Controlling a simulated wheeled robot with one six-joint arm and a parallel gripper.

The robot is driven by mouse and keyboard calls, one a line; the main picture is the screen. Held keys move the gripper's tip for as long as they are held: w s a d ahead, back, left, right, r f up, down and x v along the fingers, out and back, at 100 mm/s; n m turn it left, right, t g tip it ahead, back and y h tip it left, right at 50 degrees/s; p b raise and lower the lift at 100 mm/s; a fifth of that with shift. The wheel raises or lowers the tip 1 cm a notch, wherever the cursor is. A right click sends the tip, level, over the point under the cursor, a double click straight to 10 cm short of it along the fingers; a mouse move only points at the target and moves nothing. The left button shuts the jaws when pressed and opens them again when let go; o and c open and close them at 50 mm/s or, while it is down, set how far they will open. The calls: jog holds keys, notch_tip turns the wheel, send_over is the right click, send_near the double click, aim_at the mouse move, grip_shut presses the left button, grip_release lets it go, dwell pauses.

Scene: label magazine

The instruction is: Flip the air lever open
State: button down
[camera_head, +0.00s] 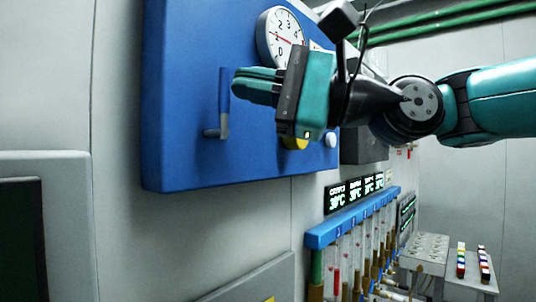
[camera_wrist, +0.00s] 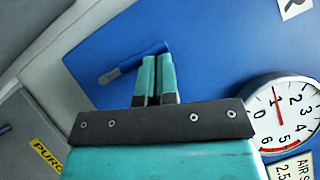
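The air lever (camera_head: 224,92) has a blue handle pointing up from a grey pivot on the blue panel (camera_head: 180,110). In the wrist view the lever (camera_wrist: 124,69) lies slanted, its blue end just beyond my fingertips. My gripper (camera_head: 238,84) comes in from the right, its fingertips beside the handle's upper part. In the wrist view my gripper (camera_wrist: 157,62) has its two teal fingers close together with only a thin dark gap, and nothing shows between them. I cannot tell whether the fingertips touch the handle.
A round dial (camera_head: 281,38) sits on the panel behind my gripper; it also shows in the wrist view (camera_wrist: 283,112). A yellow knob (camera_head: 294,143) and a white knob (camera_head: 330,140) are below my gripper. Flow tubes with a blue top rail (camera_head: 350,218) stand lower right. The panel left of the lever is clear.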

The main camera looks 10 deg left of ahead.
jog(key=d+f+b, duration=0.1)
jog(key=d+b, duration=0.2)
jog(key=d, duration=0.4)
jog(key=shift+d+f+b, duration=0.2)
jog(key=shift+b, duration=0.1)
jog(key=shift+w, duration=0.1)
dwell(0.3)
notch_tip(320, 180, down, 22)
jog(key=d+n+t+h+b, duration=0.3)
jog(key=n+t+h, duration=0.1)
jog(key=h, duration=0.4)
jog(key=s+d+f+n+g+h, duration=0.1)
jog(key=s+d+f+n+h, duration=0.1)
jog(key=s+d+f, duration=0.2)
jog(key=s+d+f+n+g+h+b, duration=0.1)
jog(key=s+d+f+n+h, duration=0.1)
jog(key=f, duration=0.7)
jog(key=s+d+f+n+g+h+b, duration=0.1)
jog(key=s+d+f+n+h, duration=0.1)
jog(key=s+d+f+h, duration=0.2)
notch_tip(320, 180, down, 4)
jog(key=s+d, duration=0.2)
jog(key=s, duration=0.1)
jog(key=shift+d+r, duration=0.25)
jog(key=shift+d, duration=0.1)
